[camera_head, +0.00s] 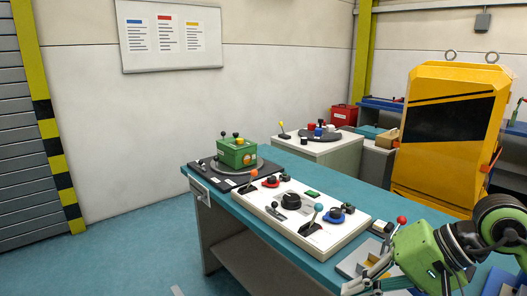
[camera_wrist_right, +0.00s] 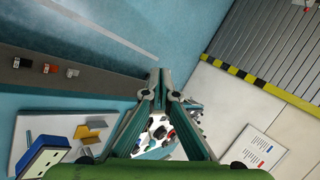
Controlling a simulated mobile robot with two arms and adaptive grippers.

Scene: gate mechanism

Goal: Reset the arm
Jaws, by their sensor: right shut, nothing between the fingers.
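My right arm comes in at the lower right of the head view, and its green-bodied gripper (camera_head: 366,284) is low over the near right end of the workbench. In the right wrist view the gripper (camera_wrist_right: 160,82) has its fingertips together with nothing between them. It is apart from the white control panel (camera_head: 290,212), which carries an orange-knobbed lever (camera_head: 254,175), a blue-knobbed lever (camera_head: 318,209), a black dial (camera_head: 290,200) and red and blue knobs. Fingers partly hide this panel in the wrist view. My left gripper is not in view.
The teal workbench (camera_head: 232,212) has a green box (camera_head: 237,152) with levers at its far end. A white tray (camera_head: 355,259) lies near my right gripper. A yellow cabinet (camera_head: 447,140) stands behind at right. Open floor (camera_head: 125,250) lies to the left.

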